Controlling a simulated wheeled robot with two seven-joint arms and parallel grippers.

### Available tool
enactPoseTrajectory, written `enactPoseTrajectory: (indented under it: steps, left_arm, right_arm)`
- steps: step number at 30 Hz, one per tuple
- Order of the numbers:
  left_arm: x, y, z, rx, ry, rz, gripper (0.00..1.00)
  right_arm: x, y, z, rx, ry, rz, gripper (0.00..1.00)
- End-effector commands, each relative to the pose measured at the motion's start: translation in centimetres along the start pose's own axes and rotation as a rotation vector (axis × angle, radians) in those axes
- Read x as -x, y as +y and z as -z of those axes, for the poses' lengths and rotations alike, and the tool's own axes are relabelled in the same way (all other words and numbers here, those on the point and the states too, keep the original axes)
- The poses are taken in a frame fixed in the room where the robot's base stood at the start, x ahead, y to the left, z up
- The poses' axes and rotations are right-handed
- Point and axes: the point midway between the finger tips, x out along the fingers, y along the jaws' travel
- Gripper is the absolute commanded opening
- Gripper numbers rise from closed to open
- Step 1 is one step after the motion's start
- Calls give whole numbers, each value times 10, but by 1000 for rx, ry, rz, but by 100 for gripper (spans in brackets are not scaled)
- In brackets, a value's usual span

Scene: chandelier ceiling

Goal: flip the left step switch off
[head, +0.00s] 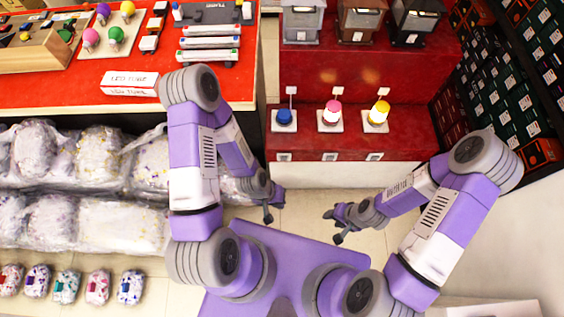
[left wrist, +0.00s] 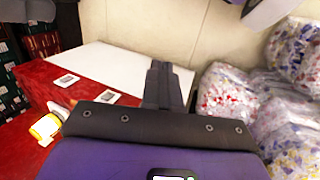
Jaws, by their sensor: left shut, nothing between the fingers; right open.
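Three small pale switches sit in a row along the front edge of the red step: the left switch (head: 284,156), the middle switch (head: 329,156) and the right switch (head: 375,156). Whether each is on or off is too small to tell. My left gripper (head: 273,205) is shut and empty, in front of the step and below the left switch in the head view, apart from it. In the left wrist view its fingers (left wrist: 160,85) point toward the white step front, and two switches show to their left. My right gripper (head: 334,226) is open and empty, further right.
Blue (head: 284,117), pink (head: 332,112) and yellow (head: 378,112) bulbs stand on the step behind the switches. Wrapped bags (head: 90,160) fill the left beside my left arm. A red counter (head: 60,95) is behind them. Bare floor lies before the step.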

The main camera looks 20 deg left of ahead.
Motion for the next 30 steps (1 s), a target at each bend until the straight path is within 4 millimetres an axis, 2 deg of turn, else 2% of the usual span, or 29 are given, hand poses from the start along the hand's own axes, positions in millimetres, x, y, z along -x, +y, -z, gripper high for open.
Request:
enactPoseTrajectory:
  steps: [5,9,15,21,24,27,30]
  left_arm:
    - [-24,5,13,261,87,-48,0]
    - [-52,13,34,670,210,-157,0]
    - [-80,18,64,1332,359,-409,0]
    - [-90,10,87,1983,453,-757,0]
    - [-90,3,93,2249,478,-945,0]
    - [-89,-5,97,2444,493,-1114,0]
    - [-86,-11,98,2567,499,-1241,0]
  right_arm:
    - [-7,2,1,0,1,0,43]
    - [-15,5,1,1,1,0,43]
    - [-26,9,2,1,1,0,43]
    - [-36,13,2,1,1,0,43]
    - [-40,15,2,1,1,0,43]
    - [-43,16,2,1,1,0,43]
    - [-45,16,2,1,1,0,43]
